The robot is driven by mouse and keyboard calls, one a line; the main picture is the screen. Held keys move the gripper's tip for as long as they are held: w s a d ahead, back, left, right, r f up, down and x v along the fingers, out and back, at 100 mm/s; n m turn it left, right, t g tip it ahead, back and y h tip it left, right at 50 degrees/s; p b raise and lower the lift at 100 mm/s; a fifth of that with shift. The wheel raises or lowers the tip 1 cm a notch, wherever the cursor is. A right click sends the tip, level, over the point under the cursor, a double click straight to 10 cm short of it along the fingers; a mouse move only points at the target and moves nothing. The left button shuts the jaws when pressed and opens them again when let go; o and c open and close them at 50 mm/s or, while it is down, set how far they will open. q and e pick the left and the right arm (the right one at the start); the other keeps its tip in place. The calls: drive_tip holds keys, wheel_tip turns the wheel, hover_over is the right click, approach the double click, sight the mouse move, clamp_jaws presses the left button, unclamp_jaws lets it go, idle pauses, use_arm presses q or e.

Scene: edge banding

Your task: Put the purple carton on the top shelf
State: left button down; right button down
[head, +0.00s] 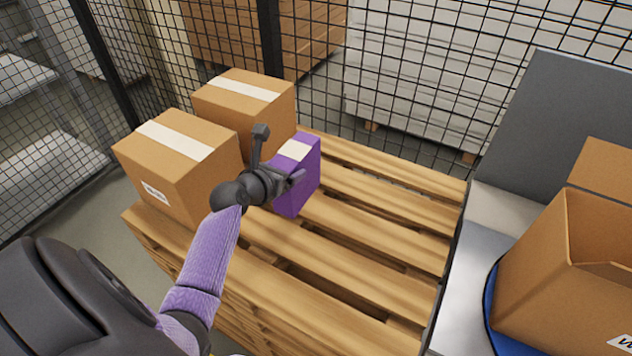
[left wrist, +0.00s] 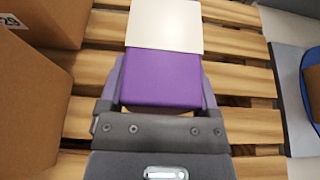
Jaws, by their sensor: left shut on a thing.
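The purple carton (head: 299,180) with a pale label on top is at the wooden pallet, beside two brown boxes. My left gripper (head: 282,186) is shut on it. In the left wrist view the purple carton (left wrist: 162,75) sits between the two fingers of the left gripper (left wrist: 160,85), with pallet slats beneath. I cannot tell whether the carton rests on the slats or is just above them. My right gripper is not in view.
Two taped brown boxes (head: 180,165) (head: 245,100) stand on the pallet's left side. The pallet (head: 370,230) is bare to the right. An open brown box (head: 570,265) stands on a metal surface at right. A black mesh fence (head: 440,75) runs behind.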

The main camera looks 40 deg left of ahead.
sight(280, 202)
use_arm(q)
wheel_tip(280, 202, down, 9)
drive_tip(key=b, duration=0.4)
drive_tip(key=shift+a+r+b, duration=0.1)
drive_tip(key=shift+a+b, duration=0.05)
drive_tip(key=shift+b, duration=0.2)
drive_tip(key=shift+r, duration=0.15)
unclamp_jaws()
